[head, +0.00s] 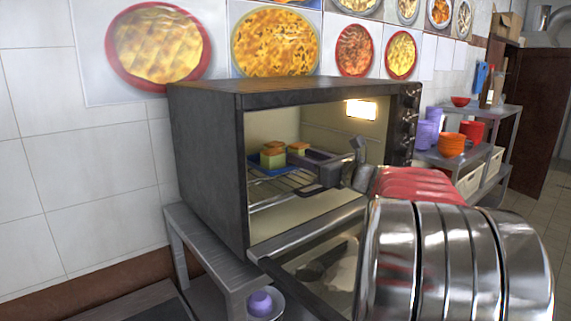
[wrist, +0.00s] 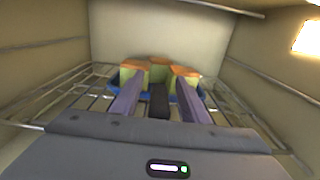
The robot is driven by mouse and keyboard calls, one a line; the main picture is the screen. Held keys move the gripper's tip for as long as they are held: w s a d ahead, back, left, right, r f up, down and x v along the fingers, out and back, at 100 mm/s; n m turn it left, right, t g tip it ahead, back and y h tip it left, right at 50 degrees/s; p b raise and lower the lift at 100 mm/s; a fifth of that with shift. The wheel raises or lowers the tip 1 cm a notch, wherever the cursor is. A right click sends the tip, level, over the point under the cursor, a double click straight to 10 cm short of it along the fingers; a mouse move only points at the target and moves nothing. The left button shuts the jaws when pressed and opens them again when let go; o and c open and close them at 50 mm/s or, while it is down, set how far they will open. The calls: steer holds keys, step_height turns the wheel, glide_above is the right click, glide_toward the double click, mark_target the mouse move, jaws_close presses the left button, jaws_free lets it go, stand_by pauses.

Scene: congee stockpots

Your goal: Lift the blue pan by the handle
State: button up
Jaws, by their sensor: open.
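The blue pan (head: 258,167) sits on the wire rack inside the open oven and holds several yellow-green pieces with orange tops (head: 273,155). In the wrist view the pan's blue rim (wrist: 114,86) shows beside my fingers. Its dark handle (wrist: 158,103) points towards me. My gripper (wrist: 158,88) is open, with one purple-grey finger on each side of the handle and the tips close to the pan. I cannot tell whether either finger touches the handle. In the head view my gripper (head: 312,156) reaches into the oven, and the handle is hidden behind it.
The oven (head: 208,150) stands on a metal table (head: 215,250), its glass door (head: 325,265) folded down beneath my arm. The wire rack (wrist: 72,96) and side walls lie close around my gripper. Shelves with orange bowls (head: 452,145) stand at the right.

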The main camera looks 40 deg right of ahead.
steer(key=shift+c, duration=0.5)
jaws_close()
